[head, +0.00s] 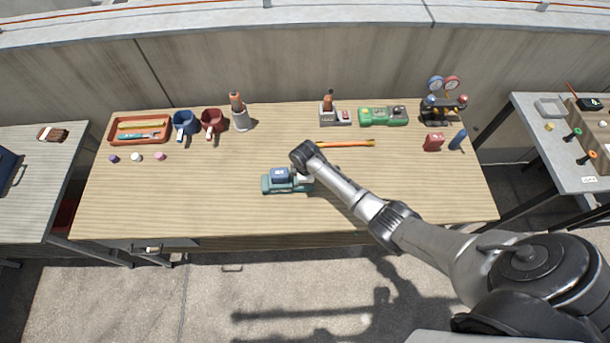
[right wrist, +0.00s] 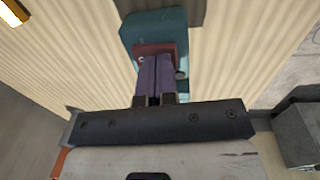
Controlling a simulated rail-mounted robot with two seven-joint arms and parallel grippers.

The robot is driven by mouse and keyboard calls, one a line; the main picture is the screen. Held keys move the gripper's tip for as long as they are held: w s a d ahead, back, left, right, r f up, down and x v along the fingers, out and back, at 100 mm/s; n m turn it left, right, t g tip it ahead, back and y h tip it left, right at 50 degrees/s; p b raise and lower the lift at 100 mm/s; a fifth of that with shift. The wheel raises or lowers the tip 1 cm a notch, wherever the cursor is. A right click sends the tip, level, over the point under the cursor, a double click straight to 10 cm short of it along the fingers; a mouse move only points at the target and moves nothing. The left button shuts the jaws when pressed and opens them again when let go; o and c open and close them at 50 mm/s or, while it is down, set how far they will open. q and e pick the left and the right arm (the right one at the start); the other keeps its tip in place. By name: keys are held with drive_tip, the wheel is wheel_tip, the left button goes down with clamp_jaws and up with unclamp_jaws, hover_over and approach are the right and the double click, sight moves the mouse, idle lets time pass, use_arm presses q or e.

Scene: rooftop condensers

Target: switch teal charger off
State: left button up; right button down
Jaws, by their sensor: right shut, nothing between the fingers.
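The teal charger (head: 267,185) lies on the middle workbench near its front, with a blue battery block (head: 280,175) on it. My right arm's wrist hangs over its right end and hides part of it. In the right wrist view the teal charger (right wrist: 143,33) is ahead of the fingers, with a dark red patch (right wrist: 146,50) on its near end. My right gripper (right wrist: 155,62) is shut and empty, its fingertips over the red patch. I cannot tell whether they touch it. A small grey round part (right wrist: 181,75) shows beside the fingers. My left gripper is not in view.
A yellow-orange stick (head: 346,143) lies behind the charger. A green charger (head: 383,116), a drill stand (head: 330,117) and a gauge set (head: 443,105) stand along the back right. An orange tray (head: 112,130) and mugs (head: 184,124) are at the left.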

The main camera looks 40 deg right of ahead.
drive_tip(key=shift+r, duration=0.15)
drive_tip(key=r+p, duration=0.5)
drive_tip(key=shift+w+d, duration=0.2)
wheel_tip(320, 180, up, 9)
drive_tip(key=shift+w+d+f, duration=0.2)
drive_tip(key=shift+w+d, duration=0.15)
drive_tip(key=shift+w, duration=0.1)
